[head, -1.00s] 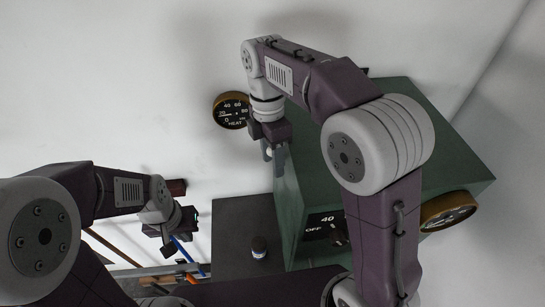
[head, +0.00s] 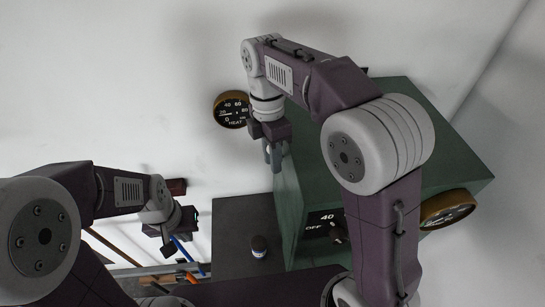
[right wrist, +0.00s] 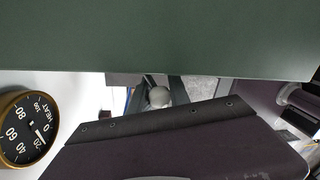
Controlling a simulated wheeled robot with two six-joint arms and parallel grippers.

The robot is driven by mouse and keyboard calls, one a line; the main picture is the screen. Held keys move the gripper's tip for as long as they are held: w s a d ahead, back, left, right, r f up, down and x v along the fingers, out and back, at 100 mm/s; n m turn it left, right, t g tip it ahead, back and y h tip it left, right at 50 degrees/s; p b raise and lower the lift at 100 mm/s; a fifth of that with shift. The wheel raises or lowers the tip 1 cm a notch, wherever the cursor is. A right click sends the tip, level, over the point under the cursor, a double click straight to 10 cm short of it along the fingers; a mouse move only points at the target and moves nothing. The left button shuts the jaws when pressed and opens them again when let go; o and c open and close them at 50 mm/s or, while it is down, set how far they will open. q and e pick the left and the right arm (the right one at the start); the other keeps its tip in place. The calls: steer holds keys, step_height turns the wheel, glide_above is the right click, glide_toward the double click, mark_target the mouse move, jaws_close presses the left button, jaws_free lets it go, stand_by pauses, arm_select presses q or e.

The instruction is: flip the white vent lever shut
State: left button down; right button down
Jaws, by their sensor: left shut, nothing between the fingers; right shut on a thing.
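The green box (head: 289,200) stands at the right, partly hidden behind my right arm. My right gripper (head: 274,168) is at the box's left side, pointing down, and is shut on the white vent lever. In the right wrist view the lever's pale round knob (right wrist: 159,97) shows at the fingers, below the box's green face. The rest of the lever is hidden, so its exact angle cannot be told. My left gripper (head: 168,251) is shut and empty at the lower left, away from the box.
A round heat gauge (head: 231,110) is left of my right gripper; a second brass-rimmed gauge (head: 448,210) is on the box's right. A dark knob (head: 337,232) is on the box front. A small dark jar (head: 259,246) stands on the dark mat (head: 232,220). Blue and orange tools lie near my left gripper.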

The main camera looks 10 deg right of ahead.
steer(key=shift+f, duration=0.15)
stand_by(0.6)
steer(key=t+b, duration=0.1)
steer(key=b, duration=0.1)
steer(key=t+b, duration=0.2)
steer(key=b, duration=0.1)
steer(key=shift+s+f+b, duration=0.35)
steer(key=shift+s+f, duration=0.05)
steer(key=c, duration=1.2)
jaws_free()
steer(key=shift+w, duration=0.25)
step_height(320, 180, up, 9)
steer(key=s+p, duration=0.1)
steer(key=shift+a, duration=0.15)
